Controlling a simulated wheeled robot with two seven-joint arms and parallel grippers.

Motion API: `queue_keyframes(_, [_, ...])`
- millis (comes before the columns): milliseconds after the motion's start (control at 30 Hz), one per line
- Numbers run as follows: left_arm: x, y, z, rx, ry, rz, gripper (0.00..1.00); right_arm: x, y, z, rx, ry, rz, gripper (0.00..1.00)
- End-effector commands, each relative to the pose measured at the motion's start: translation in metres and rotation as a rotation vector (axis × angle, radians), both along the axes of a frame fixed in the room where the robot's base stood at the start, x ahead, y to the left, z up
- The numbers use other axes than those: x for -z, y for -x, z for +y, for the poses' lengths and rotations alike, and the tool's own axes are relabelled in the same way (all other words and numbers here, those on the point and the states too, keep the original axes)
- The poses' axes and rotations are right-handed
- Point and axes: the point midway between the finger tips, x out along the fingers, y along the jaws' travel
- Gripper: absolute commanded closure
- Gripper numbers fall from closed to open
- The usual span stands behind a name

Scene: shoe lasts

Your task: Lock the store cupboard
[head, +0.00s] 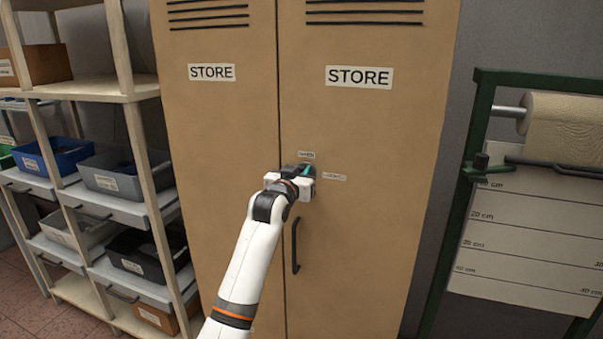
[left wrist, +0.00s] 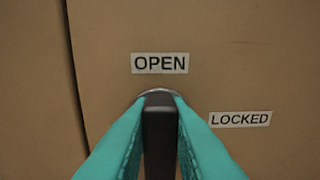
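The store cupboard (head: 365,130) is tan, with two doors marked STORE, and both look closed. On its right door is a dark turn knob (left wrist: 160,130) on a round metal base. The knob stands upright, its top toward the OPEN label (left wrist: 160,63); the LOCKED label (left wrist: 240,119) is to its lower right. My left gripper (head: 305,172) is at the knob, its teal fingers on either side and seemingly against it. In the head view the gripper hides most of the knob. My right gripper is not in view.
A dark door handle (head: 296,246) is below the knob, close to my left arm. A shelf rack (head: 128,95) with bins stands at the left. A green frame (head: 455,200) with a paper roll (head: 565,122) and a measuring chart is at the right.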

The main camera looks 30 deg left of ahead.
Motion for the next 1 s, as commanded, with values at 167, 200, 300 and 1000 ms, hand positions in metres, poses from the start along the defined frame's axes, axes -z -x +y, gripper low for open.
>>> queue_keyframes(167, [0.0, 0.0, 0.0, 0.0, -0.011, 0.003, 1.0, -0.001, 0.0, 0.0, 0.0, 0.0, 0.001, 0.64])
queue_keyframes(200, [0.0, 0.0, 0.0, 0.0, -0.017, 0.005, 1.0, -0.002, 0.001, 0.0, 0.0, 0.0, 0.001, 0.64])
queue_keyframes(300, [-0.001, 0.0, 0.0, 0.0, -0.048, 0.011, 1.0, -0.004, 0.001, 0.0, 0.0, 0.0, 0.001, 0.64])
queue_keyframes(1000, [0.0, -0.002, -0.008, 0.0, -0.609, 0.148, 1.0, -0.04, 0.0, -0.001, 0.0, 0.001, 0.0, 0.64])
